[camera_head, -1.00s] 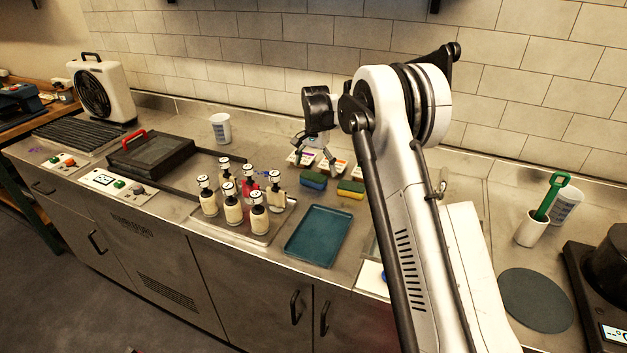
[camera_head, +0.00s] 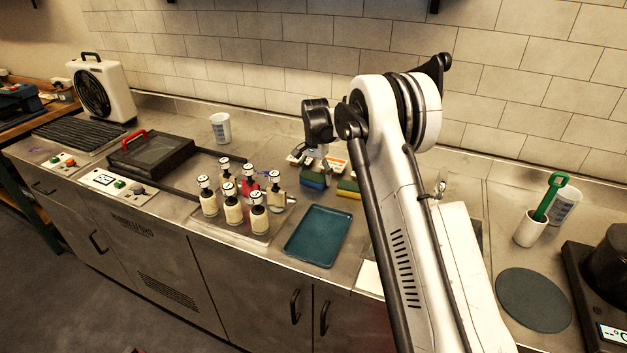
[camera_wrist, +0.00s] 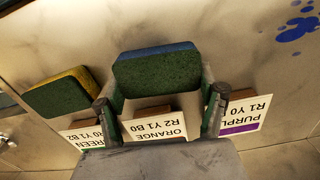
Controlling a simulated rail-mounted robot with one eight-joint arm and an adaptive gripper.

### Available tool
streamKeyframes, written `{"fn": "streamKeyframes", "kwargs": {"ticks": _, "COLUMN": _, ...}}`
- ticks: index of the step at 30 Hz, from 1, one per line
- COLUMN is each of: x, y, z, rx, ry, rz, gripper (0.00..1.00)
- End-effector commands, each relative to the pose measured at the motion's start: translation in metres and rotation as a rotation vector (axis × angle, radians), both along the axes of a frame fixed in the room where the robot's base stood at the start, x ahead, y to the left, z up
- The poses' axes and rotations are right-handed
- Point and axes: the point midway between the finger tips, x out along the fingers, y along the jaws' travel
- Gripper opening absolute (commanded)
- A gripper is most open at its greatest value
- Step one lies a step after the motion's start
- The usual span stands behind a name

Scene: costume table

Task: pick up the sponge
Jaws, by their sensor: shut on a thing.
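A blue sponge with a dark green scouring side (camera_head: 314,181) is on the steel counter, behind the teal tray. It also shows in the wrist view (camera_wrist: 157,78), green face toward the camera with a blue edge. My gripper (camera_head: 318,168) is over it from above. In the wrist view, my fingers (camera_wrist: 160,98) are at the sponge's left and right ends, shut on it. A second sponge, yellow and green (camera_head: 349,188), lies just right of it, partly hidden by my arm; it is at left in the wrist view (camera_wrist: 58,92).
Labelled cards on small stands, including the orange card (camera_wrist: 155,129) and the purple card (camera_wrist: 240,114), stand close by the gripper. Several bottles (camera_head: 233,204) stand on a tray to the left. An empty teal tray (camera_head: 317,236) lies in front.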

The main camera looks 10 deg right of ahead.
Motion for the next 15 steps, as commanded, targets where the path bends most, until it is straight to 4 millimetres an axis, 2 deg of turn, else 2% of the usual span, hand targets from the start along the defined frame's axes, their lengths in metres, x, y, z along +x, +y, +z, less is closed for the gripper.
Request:
{"fn": "streamKeyframes", "kwargs": {"ticks": 7, "x": 0.000, "y": 0.000, "z": 0.010, "rx": 0.000, "ry": 0.000, "rz": 0.000, "gripper": 0.62}}
{"fn": "streamKeyframes", "kwargs": {"ticks": 15, "x": 0.000, "y": 0.000, "z": 0.058, "rx": 0.000, "ry": 0.000, "rz": 0.000, "gripper": 0.62}}
